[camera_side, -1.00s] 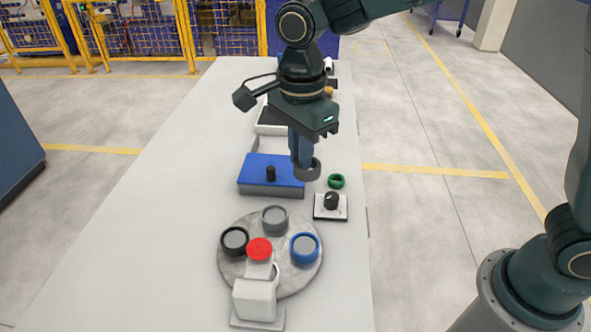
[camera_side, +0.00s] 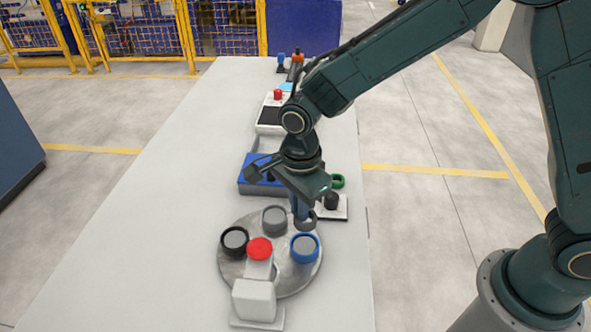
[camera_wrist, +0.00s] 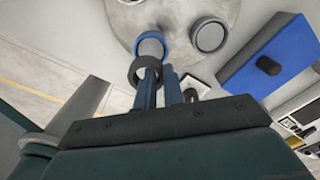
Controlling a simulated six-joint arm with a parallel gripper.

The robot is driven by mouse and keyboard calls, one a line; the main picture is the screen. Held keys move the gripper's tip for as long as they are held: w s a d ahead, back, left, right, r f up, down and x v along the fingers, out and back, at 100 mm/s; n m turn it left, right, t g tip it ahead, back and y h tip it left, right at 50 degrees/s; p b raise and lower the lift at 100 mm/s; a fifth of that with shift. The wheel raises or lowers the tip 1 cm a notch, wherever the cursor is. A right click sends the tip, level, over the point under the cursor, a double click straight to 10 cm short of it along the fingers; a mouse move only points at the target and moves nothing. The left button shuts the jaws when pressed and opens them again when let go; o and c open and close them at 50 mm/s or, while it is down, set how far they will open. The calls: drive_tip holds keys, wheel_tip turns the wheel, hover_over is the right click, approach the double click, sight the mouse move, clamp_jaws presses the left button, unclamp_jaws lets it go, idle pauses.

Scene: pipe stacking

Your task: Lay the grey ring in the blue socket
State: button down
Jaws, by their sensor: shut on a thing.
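My gripper (camera_side: 303,213) is shut on the grey ring (camera_side: 308,225), holding it at the far edge of the blue socket in the side view. The wrist view shows the ring (camera_wrist: 134,75) at the fingertips, partly overlapping the blue socket (camera_wrist: 166,42). The blue socket (camera_side: 304,248) is a blue-rimmed round cup with a grey inside on the right of the round grey turntable (camera_side: 280,285). The ring looks above the socket's level, but the exact gap between them cannot be told.
The turntable also carries a grey socket (camera_side: 275,219) and a black socket (camera_side: 234,240). A red button (camera_side: 260,248) on a white stand is at the front.

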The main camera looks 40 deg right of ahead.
sight(300, 241)
drive_tip(key=shift+f, duration=3.5)
drive_tip(key=shift+f, duration=0.4)
